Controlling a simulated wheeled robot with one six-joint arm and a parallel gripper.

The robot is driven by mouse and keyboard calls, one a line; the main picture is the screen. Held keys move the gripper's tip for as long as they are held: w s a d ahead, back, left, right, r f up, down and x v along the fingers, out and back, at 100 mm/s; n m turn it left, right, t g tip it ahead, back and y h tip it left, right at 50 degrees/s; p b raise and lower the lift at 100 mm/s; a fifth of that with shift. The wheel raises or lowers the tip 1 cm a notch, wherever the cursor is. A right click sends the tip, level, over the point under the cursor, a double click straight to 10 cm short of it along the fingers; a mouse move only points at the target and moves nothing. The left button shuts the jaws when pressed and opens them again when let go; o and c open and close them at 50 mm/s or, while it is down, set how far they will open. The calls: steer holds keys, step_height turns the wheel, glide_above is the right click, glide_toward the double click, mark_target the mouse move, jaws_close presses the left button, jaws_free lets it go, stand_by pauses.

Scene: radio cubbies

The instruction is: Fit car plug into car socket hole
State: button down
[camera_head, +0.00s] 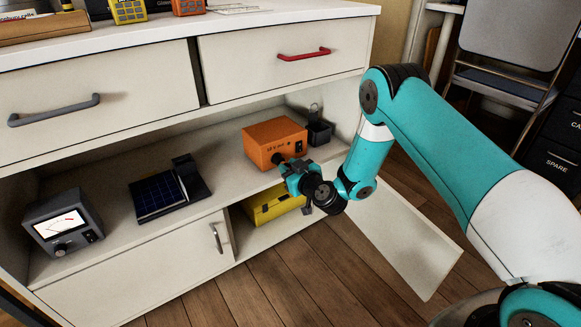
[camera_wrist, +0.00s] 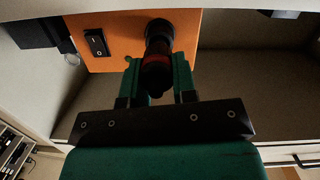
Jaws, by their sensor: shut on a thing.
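An orange box (camera_head: 272,138) sits on the open shelf; its front face with a black rocker switch (camera_wrist: 96,43) fills the upper part of the wrist view. My gripper (camera_head: 288,168) is at the front of this box. In the wrist view its green fingers (camera_wrist: 158,80) are shut on a black plug (camera_wrist: 157,75) with a dull red band. The plug's far end meets a dark round socket (camera_wrist: 159,30) on the orange face. The socket hole is hidden behind the plug, and I cannot tell how deep the plug sits.
A yellow case (camera_head: 272,205) stands in the lower compartment under my gripper. A dark bin (camera_head: 319,132) is right of the orange box. A blue panel (camera_head: 158,196) and a grey meter (camera_head: 63,222) stand left on the shelf. An open door (camera_head: 400,240) hangs at lower right.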

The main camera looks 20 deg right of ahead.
steer(key=shift+p+x, duration=0.9)
steer(key=shift+p, duration=0.25)
steer(key=c, duration=0.8)
jaws_free()
steer(key=shift+r, duration=0.15)
steer(key=shift+s+d+f+b, duration=0.1)
steer(key=shift+s+f+b, duration=0.1)
steer(key=shift+s+b, duration=0.45)
steer(key=shift+r+b+v, duration=0.15)
steer(key=shift+b+v, duration=3.85)
steer(key=shift+b, duration=2.2)
steer(key=shift+r+b+v, duration=0.1)
steer(key=shift+b+v, duration=3.95)
steer(key=shift+b, duration=2.1)
